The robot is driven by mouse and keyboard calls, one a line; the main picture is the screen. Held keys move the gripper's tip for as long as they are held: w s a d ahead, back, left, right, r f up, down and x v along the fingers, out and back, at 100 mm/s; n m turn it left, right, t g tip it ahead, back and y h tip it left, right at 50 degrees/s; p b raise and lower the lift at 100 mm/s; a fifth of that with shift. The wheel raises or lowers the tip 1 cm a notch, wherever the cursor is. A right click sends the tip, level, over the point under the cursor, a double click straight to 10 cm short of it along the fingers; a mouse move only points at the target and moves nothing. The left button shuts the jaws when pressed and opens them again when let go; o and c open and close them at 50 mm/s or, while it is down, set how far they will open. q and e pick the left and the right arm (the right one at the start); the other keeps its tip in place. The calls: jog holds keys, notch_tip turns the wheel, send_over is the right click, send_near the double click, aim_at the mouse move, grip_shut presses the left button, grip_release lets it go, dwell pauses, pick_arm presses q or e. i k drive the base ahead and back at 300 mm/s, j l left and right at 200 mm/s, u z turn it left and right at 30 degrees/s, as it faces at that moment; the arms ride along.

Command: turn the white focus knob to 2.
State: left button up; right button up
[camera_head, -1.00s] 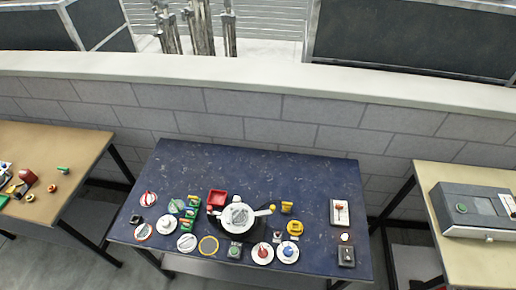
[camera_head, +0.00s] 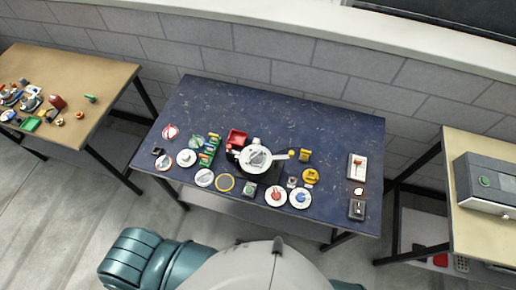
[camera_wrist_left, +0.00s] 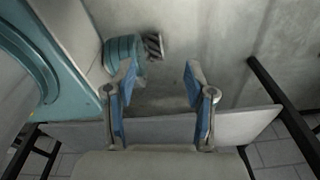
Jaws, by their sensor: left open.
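On the blue table (camera_head: 290,115), a round white dial with a white knob (camera_head: 186,158) sits near the left front in the head view. Other pale dials lie nearby, including one with a white pointer (camera_head: 204,177). Labels and numbers are too small to read, so I cannot tell which is the focus knob or its setting. No knob shows in that view. My right gripper is not in view.
A red-knob dial (camera_head: 276,194) and a blue-knob dial (camera_head: 300,198) lie near the front edge. A white round device with a handle (camera_head: 257,159) stands mid-table. A wooden table (camera_head: 95,65) stands left, another (camera_head: 480,145) right. The blue table's back is clear.

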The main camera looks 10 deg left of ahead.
aim_at(185, 157)
jog(key=j+u, duration=0.1)
jog(key=u, duration=1.35)
